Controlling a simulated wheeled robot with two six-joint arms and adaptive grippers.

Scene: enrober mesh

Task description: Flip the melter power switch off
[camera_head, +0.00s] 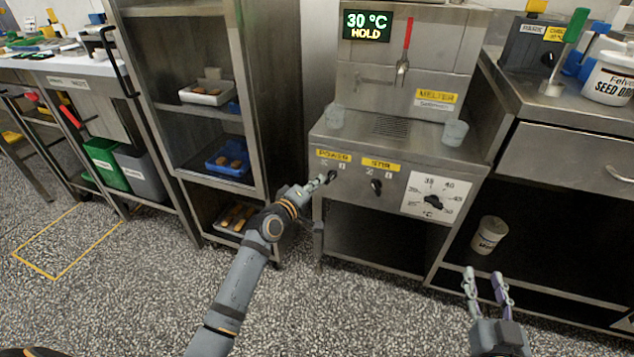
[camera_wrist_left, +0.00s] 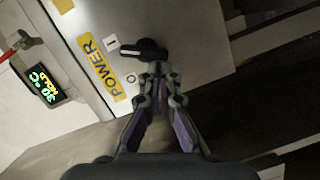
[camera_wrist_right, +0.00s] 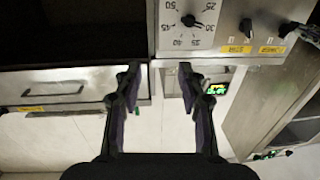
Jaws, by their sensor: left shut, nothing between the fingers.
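The melter (camera_head: 400,100) is a steel cabinet with a yellow MELTER label. Its power switch (camera_head: 332,176) is a black knob under the yellow POWER label (camera_head: 334,156). In the left wrist view the switch (camera_wrist_left: 146,50) has a pale-tipped end lying near the I mark (camera_wrist_left: 110,43); the O mark (camera_wrist_left: 131,79) is nearer my fingers. My left gripper (camera_wrist_left: 159,70) is shut and empty, its tips right at the switch; contact cannot be told. In the head view it (camera_head: 324,179) partly covers the switch area. My right gripper (camera_head: 485,272) is open and empty, low before the right-hand counter.
The stir knob (camera_head: 376,186) and temperature dial (camera_head: 433,201) sit right of the switch. The display (camera_head: 367,25) reads 30 °C HOLD. Two cups, one being the right cup (camera_head: 455,133), stand on the melter ledge. A white tub (camera_head: 489,235) is on the right lower shelf.

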